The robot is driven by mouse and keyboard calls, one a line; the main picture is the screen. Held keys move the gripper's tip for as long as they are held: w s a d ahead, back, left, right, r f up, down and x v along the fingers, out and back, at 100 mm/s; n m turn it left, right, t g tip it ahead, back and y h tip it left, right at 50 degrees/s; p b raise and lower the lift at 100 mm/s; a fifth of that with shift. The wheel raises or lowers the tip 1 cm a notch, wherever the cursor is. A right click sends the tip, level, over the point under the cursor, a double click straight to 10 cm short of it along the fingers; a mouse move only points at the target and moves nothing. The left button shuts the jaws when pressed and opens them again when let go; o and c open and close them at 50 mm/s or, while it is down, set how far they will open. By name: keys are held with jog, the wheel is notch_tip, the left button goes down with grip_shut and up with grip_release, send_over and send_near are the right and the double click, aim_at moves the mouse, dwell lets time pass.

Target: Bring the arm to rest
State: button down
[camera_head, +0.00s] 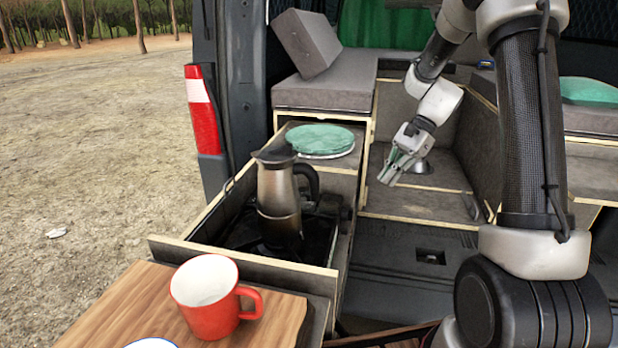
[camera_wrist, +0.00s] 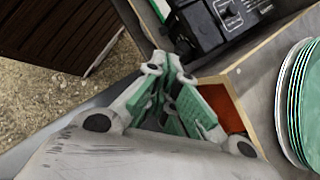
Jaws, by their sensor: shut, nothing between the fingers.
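My arm reaches into the van from the right in the head view and bends down toward the middle. My gripper (camera_head: 390,176) hangs there, to the right of the drawer and above the van's floor area. Its fingers, with green pads, are closed together and empty. In the wrist view my gripper (camera_wrist: 170,66) points up the picture, with nothing between the fingertips. Whether the arm is moving cannot be told from one moment.
A steel moka pot (camera_head: 278,195) stands on the black stove (camera_head: 240,232) in the pulled-out drawer. Green-topped plates (camera_head: 320,139) lie behind it; stacked plates (camera_wrist: 288,110) show in the wrist view. A red mug (camera_head: 212,305) stands on the wooden board (camera_head: 115,305) in front.

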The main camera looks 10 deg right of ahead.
jog(key=s+d+r+n+t+h, duration=0.1)
jog(key=s+r+n, duration=0.3)
jog(key=s, duration=0.4)
jog(key=s+d+r+n+t+h, duration=0.1)
jog(key=s+r+n+t+h, duration=0.2)
jog(key=s, duration=0.6)
jog(key=s+d+r+n+t+h, duration=0.2)
jog(key=s+r+n+h, duration=0.1)
jog(key=s+r+n, duration=0.3)
jog(key=shift+s+r+n, duration=0.3)
jog(key=shift+s+r, duration=0.3)
jog(key=shift+s, duration=0.6)
jog(key=shift+s, duration=0.1)
